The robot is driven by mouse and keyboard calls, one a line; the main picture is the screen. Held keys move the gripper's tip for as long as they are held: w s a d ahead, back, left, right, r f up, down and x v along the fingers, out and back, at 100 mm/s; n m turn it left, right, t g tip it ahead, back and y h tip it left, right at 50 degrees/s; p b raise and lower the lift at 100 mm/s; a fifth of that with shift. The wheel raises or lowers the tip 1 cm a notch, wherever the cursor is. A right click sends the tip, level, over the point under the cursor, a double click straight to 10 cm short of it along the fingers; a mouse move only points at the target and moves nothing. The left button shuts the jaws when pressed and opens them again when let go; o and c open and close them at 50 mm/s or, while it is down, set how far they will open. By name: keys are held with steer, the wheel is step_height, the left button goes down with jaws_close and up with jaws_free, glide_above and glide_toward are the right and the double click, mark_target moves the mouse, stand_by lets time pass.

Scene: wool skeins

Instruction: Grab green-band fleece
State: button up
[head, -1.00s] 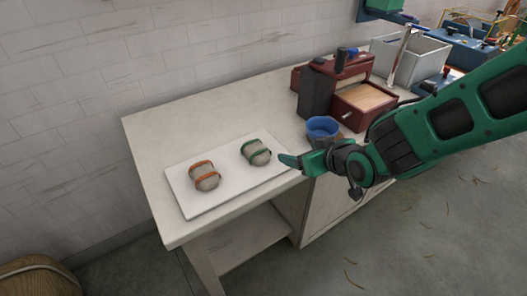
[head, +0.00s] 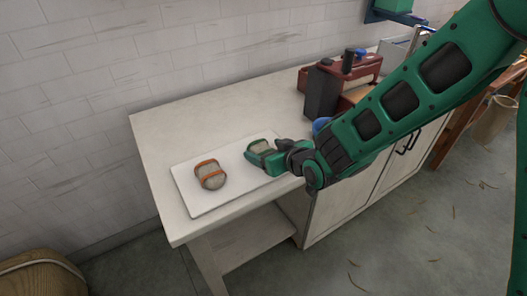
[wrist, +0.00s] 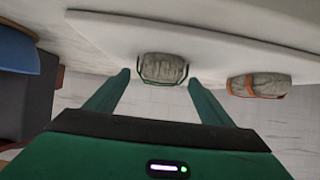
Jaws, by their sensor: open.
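The green-band fleece (head: 261,147) is a grey-beige roll with green bands, lying on the right part of a white board (head: 205,207). It also shows in the wrist view (wrist: 163,68), ahead of my fingertips and between their lines. My gripper (head: 264,157) is at its near right side and hides part of it in the head view. In the wrist view my gripper (wrist: 158,77) has its two green fingers spread apart with nothing held; I cannot tell whether they touch the roll. An orange-band fleece (head: 211,174) lies to the left on the board, at the right in the wrist view (wrist: 259,86).
The pale workbench (head: 160,128) has free room behind the board. A dark red and grey machine (head: 325,88) stands to the right, with a blue cup (head: 320,125) partly behind my arm. A woven basket (head: 40,277) stands on the floor at lower left.

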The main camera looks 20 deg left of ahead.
steer(key=shift+x, duration=1.5)
steer(key=shift+c, duration=0.3)
steer(key=c, duration=1.1)
steer(key=shift+r, duration=0.15)
